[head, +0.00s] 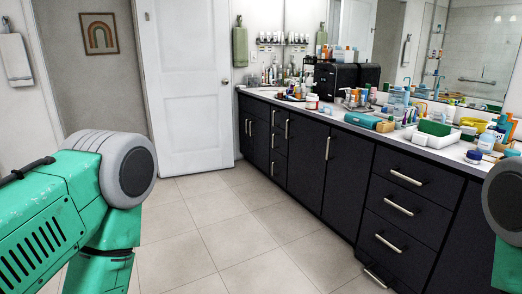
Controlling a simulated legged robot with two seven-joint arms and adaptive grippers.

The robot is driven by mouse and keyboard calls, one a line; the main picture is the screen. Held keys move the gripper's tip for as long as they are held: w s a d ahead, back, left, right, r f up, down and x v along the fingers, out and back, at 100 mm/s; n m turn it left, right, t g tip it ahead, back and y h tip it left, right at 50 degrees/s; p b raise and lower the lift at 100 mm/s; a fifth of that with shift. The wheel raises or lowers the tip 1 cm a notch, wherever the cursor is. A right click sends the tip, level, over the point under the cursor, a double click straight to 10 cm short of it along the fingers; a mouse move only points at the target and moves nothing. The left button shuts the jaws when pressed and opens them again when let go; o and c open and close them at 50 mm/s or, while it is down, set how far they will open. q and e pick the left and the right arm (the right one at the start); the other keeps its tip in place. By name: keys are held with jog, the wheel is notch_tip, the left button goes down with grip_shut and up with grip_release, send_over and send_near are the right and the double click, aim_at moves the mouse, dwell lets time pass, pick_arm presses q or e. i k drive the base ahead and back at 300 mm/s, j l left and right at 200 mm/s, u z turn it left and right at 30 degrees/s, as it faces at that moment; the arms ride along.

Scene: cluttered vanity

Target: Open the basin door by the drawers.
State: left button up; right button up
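A long dark vanity cabinet runs along the right. A tall dark door (343,185) with a vertical handle (327,148) stands shut between two drawer stacks. The near drawer stack (405,215) has several horizontal handles and looks shut. The narrower far drawer stack (280,143) also looks shut. Far doors (250,135) with paired vertical handles are shut at the left end. Another dark panel (465,245) lies right of the near drawers, partly hidden by my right arm. Only upper parts of my two arms show, at the left and right edges; neither gripper is in view.
The countertop (440,150) is crowded with bottles, boxes and a black case (335,80). A white room door (190,85) stands at the back. The tiled floor (240,225) before the cabinet is clear. A large mirror (465,45) is above the counter.

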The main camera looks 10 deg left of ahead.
aim_at(262, 134)
jog(key=i+j+u, duration=0.3)
jog(key=i, duration=0.2)
jog(key=i+u, duration=0.25)
jog(key=i, duration=0.25)
jog(key=i+j+u, duration=0.1)
jog(key=i+u, duration=0.15)
jog(key=i, duration=1.85)
jog(key=i+z, duration=0.1)
jog(key=i, duration=0.85)
jog(key=i+j+z, duration=0.1)
jog(key=i, duration=0.8)
jog(key=i+j+z, duration=0.1)
jog(key=i+z, duration=0.35)
jog(key=i+j+z, duration=0.2)
jog(key=z, duration=0.25)
jog(key=i+j+z, duration=0.3)
jog(key=z, duration=0.15)
jog(key=i+j+z, duration=0.2)
jog(key=j+z, duration=0.2)
jog(key=i+j+z, duration=0.25)
jog(key=j, duration=0.2)
jog(key=j+z, duration=0.25)
jog(key=j, duration=0.25)
